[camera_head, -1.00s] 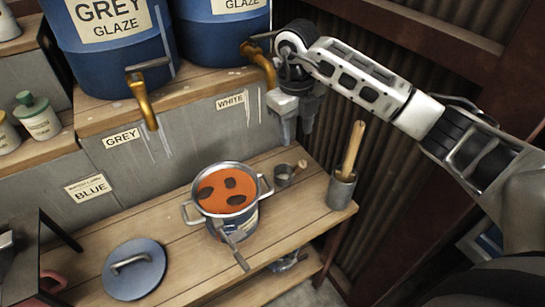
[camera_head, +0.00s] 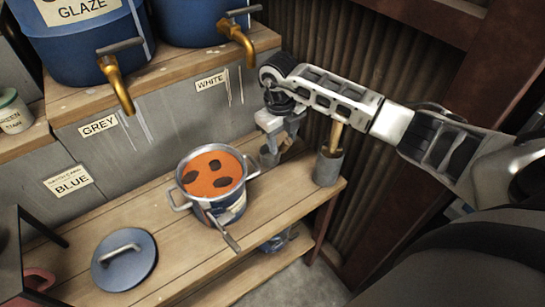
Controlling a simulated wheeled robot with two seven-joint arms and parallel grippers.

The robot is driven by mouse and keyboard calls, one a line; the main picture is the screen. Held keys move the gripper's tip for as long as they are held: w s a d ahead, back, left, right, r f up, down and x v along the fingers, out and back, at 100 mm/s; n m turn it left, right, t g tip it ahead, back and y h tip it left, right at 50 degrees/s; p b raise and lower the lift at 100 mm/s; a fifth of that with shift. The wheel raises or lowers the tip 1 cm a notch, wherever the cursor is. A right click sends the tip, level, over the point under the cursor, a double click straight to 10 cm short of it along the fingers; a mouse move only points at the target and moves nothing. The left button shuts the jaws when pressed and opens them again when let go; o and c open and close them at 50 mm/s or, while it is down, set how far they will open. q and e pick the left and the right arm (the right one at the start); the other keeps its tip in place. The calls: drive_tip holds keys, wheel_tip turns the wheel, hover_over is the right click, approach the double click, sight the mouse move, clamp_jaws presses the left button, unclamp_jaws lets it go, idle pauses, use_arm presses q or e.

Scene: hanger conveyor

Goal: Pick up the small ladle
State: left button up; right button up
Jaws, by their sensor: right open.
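The small ladle (camera_head: 268,159) is a little grey metal cup with a short wooden handle. It sits on the wooden bench just right of the pot, partly hidden by my right gripper. My right gripper (camera_head: 274,139) is open and points down, right over the ladle. Its fingers overlap the ladle in the picture; I cannot tell whether they touch it. My left gripper is not in view.
A pot (camera_head: 213,181) of orange liquid with dark patches stands close left of the ladle. A metal canister (camera_head: 327,168) with a wooden-handled tool stands to the right. A blue lid (camera_head: 124,262) lies at left on the bench (camera_head: 178,235). Brass taps (camera_head: 238,40) hang above.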

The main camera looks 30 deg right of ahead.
sight(283, 148)
drive_tip(key=f+b, duration=0.1)
drive_tip(key=f, duration=0.1)
drive_tip(key=f+b, duration=0.1)
drive_tip(key=f, duration=0.1)
drive_tip(key=shift+d, duration=0.2)
drive_tip(key=shift+r, duration=0.15)
clamp_jaws()
drive_tip(key=shift+r, duration=0.1)
